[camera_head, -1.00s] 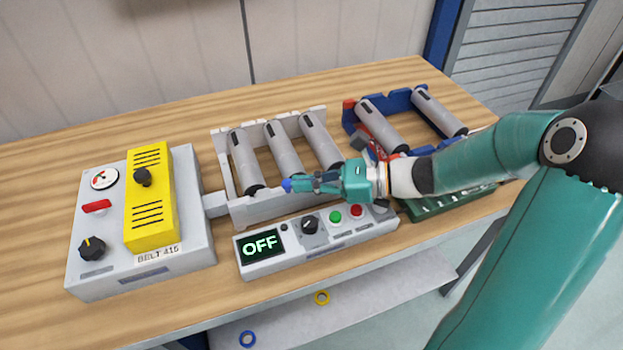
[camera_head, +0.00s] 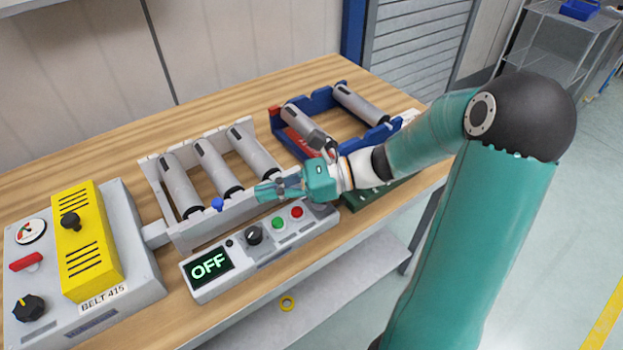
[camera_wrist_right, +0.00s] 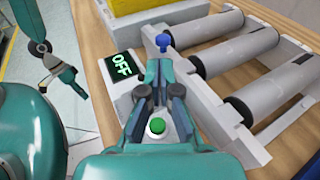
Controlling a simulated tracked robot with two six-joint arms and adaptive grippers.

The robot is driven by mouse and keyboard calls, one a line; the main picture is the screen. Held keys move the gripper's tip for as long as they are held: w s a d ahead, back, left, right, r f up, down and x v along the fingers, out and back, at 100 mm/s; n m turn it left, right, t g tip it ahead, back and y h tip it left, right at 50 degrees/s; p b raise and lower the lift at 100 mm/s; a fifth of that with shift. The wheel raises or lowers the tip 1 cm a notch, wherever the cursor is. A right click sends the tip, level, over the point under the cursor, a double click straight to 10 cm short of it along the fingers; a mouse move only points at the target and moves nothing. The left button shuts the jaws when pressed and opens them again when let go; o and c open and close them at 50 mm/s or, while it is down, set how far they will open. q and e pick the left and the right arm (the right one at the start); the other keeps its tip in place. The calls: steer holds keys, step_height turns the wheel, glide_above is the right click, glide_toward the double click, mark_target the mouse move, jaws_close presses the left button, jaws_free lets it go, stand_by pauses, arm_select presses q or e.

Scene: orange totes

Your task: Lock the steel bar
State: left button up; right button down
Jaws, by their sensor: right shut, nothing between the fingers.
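A pale grey bar-like rail (camera_head: 205,227) runs along the front of the roller frame; I cannot tell whether this is the steel bar. A small blue knob (camera_head: 217,204) stands at this rail; it also shows in the right wrist view (camera_wrist_right: 163,42). My right gripper (camera_head: 262,191) is shut and empty, its fingertips to the right of the knob with a gap between. In the right wrist view its fingers (camera_wrist_right: 160,75) point toward the knob. What seems to be my left gripper (camera_wrist_right: 48,65) shows only at the left of that view, over the floor; its jaw state is unclear.
Grey rollers (camera_head: 213,165) lie in the frame. A control box (camera_head: 235,268) reading OFF stands in front, under my right gripper. A grey and yellow BELT 415 box (camera_head: 138,262) is at left. A blue rack (camera_head: 322,99) with rollers and a green tray (camera_head: 378,193) are at right.

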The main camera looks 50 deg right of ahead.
arm_select(q)
steer(key=shift+w+f, duration=0.1)
steer(key=shift+f, duration=0.3)
arm_select(e)
steer(key=v, duration=0.7)
steer(key=shift+d, duration=0.25)
